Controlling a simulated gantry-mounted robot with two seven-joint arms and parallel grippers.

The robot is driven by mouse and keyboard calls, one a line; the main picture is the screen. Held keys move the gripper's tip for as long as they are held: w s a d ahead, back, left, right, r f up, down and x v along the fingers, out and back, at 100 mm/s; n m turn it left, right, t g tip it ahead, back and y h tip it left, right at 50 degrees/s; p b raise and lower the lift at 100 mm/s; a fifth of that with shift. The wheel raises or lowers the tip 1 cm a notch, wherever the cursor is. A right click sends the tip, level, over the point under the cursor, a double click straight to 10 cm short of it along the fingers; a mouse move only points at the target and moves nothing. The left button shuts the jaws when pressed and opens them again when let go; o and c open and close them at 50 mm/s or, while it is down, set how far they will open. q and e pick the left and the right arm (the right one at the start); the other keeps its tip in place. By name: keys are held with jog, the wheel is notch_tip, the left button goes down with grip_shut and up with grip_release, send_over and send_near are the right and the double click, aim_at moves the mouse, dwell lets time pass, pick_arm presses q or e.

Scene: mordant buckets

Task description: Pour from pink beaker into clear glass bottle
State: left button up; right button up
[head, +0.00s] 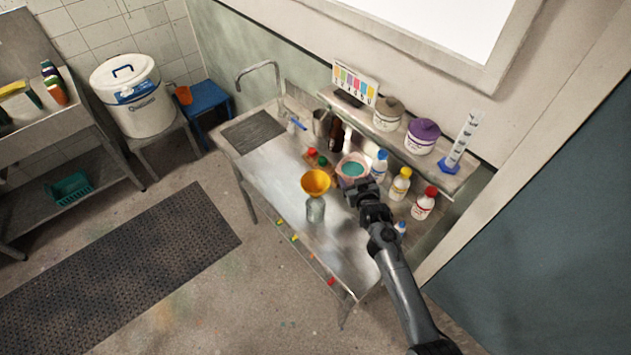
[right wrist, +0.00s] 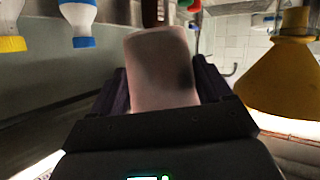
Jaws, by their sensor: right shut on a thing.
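The pink beaker (head: 343,181) holds a teal liquid and is in my right gripper (head: 368,188), above the steel table. In the right wrist view the beaker (right wrist: 162,68) sits between the two dark fingers of the gripper (right wrist: 160,92), which is shut on it. The clear glass bottle (head: 315,211) stands on the table to the left of the beaker. A yellow funnel (head: 316,182) sits at its mouth; the funnel (right wrist: 285,75) also shows large at the right of the right wrist view. My left gripper is not in view.
Bottles with blue (head: 379,166), yellow (head: 400,184) and red (head: 424,203) caps stand behind and right of the beaker. A brown bottle (head: 336,136) and small red- and green-capped bottles are behind it. The table front (head: 280,200) is mostly clear.

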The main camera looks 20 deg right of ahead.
aim_at(352, 179)
jog(key=shift+a+r+n+h, duration=0.4)
jog(key=shift+a+n, duration=0.05)
jog(key=shift+n, duration=0.15)
jog(key=shift+a+r+n, duration=0.15)
jog(key=shift+r+n, duration=0.05)
jog(key=shift+n, duration=0.1)
jog(key=shift+a+r+h+p, duration=0.3)
jog(key=shift+r+h+p, duration=0.1)
jog(key=shift+r, duration=0.4)
jog(key=shift+w+a+r+n+t+p, duration=0.15)
jog(key=shift+r+n+p, duration=0.1)
jog(key=shift+r, duration=0.2)
jog(key=shift+s+a+r+n+t+p, duration=0.15)
jog(key=shift+r+n+p, duration=0.1)
jog(key=shift+r, duration=0.2)
jog(key=shift+w+r+h, duration=0.1)
jog(key=shift+r+h, duration=0.2)
jog(key=shift+r, duration=0.05)
jog(key=shift+a+r, duration=0.15)
jog(key=shift+r, duration=0.05)
jog(key=shift+a+r+n+p, duration=0.25)
jog(key=shift+r+n+p, duration=0.05)
jog(key=shift+r+n, duration=0.25)
